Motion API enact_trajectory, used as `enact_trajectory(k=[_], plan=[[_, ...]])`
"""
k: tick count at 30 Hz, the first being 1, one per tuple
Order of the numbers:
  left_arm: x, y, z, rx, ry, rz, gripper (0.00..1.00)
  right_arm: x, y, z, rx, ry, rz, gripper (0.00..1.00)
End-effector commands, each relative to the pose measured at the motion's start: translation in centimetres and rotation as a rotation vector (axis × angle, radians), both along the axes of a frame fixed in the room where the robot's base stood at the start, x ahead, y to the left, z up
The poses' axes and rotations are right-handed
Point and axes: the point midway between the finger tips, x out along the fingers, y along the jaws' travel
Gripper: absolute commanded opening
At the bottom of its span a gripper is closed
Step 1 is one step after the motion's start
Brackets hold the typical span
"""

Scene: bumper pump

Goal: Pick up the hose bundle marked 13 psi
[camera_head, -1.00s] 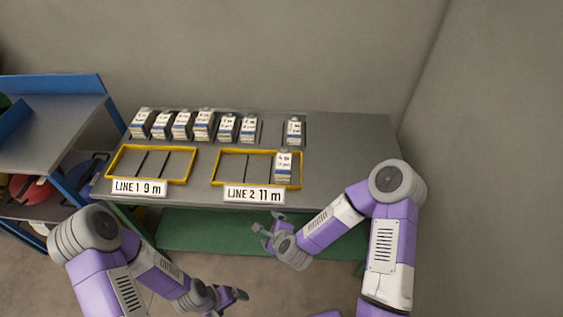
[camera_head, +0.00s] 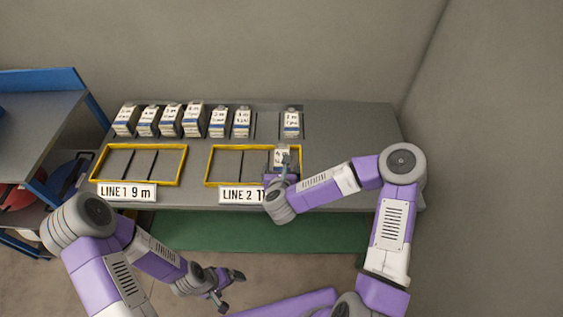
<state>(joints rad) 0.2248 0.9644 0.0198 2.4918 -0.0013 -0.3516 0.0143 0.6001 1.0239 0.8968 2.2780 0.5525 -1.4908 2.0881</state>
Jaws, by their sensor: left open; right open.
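Several white hose bundles with blue bands stand in a row at the back of the grey table, such as the leftmost one (camera_head: 125,122) and the one at the right end (camera_head: 291,123). Their printed labels are too small to read, so I cannot tell which is marked 13 psi. Another bundle (camera_head: 281,153) stands in the right compartment of the LINE 2 frame (camera_head: 207,166). My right gripper (camera_head: 284,164) is open at the front of this bundle, partly hiding it; I cannot tell if they touch. My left gripper (camera_head: 231,288) is open and empty, low in front of the table.
The LINE 1 frame (camera_head: 98,163), with its 9 m sign (camera_head: 127,193), is empty. The LINE 2 sign (camera_head: 240,195) is partly covered by my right gripper. A blue-edged shelf unit (camera_head: 40,120) stands at the left. The table's right end is clear.

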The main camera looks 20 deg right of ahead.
Motion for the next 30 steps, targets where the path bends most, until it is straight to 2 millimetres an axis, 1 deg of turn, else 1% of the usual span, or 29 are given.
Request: enact_trajectory(k=[3, 7, 10, 16, 17, 30], plan=[[0.1, 0.0, -0.6, 0.000, -0.001, 0.000, 0.91, 1.7, -0.8, -0.9, 0.001, 0.000, -0.004, 0.92], [0.1, 0.0, -0.9, 0.000, -0.001, 0.000, 0.91, 3.0, -1.1, -1.6, 0.000, 0.000, -0.002, 0.92], [0.1, 0.0, -0.9, 0.000, -0.001, 0.000, 0.91, 3.5, -1.2, -1.8, 0.000, 0.001, 0.000, 0.92], [0.1, 0.0, -0.9, 0.000, -0.001, 0.000, 0.91, 3.5, -1.2, -1.8, -0.001, 0.000, 0.000, 0.92], [0.1, 0.0, -0.9, 0.000, -0.001, 0.000, 0.91, 3.5, -1.2, -1.8, -0.001, 0.000, 0.000, 0.88], [0.1, 0.0, -0.9, 0.000, -0.001, 0.000, 0.91, 3.5, -1.2, -1.7, -0.001, 0.000, 0.000, 0.21]])
